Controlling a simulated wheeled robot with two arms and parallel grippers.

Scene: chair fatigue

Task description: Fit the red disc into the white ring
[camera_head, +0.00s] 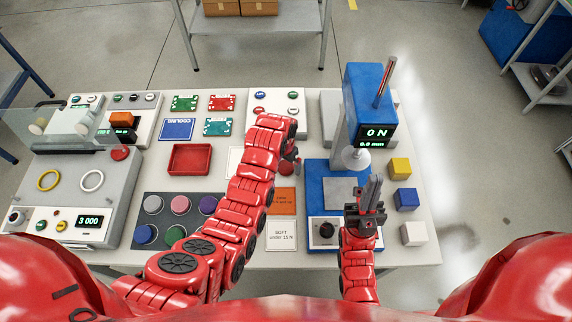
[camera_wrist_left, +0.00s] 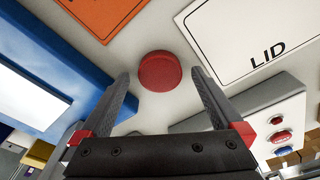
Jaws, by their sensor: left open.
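The red disc (camera_head: 285,168) lies on the table, partly hidden by my left arm in the head view. In the left wrist view the red disc (camera_wrist_left: 160,71) shows whole, on the pale surface beyond and between the fingertips. My left gripper (camera_wrist_left: 160,77) is open and empty, its fingers on either side of the disc in that picture. The white ring (camera_head: 92,180) lies on the grey machine at the left, right of a yellow ring (camera_head: 48,180). My right gripper (camera_head: 371,190) is above the blue press; its finger gap is unclear.
A dark mat (camera_head: 163,219) with several coloured discs stands between the ring machine and my left arm. The blue press (camera_head: 316,190) stands right of the red disc. Yellow, blue and white cubes lie at the right edge. A red tray (camera_head: 189,174) lies behind the mat.

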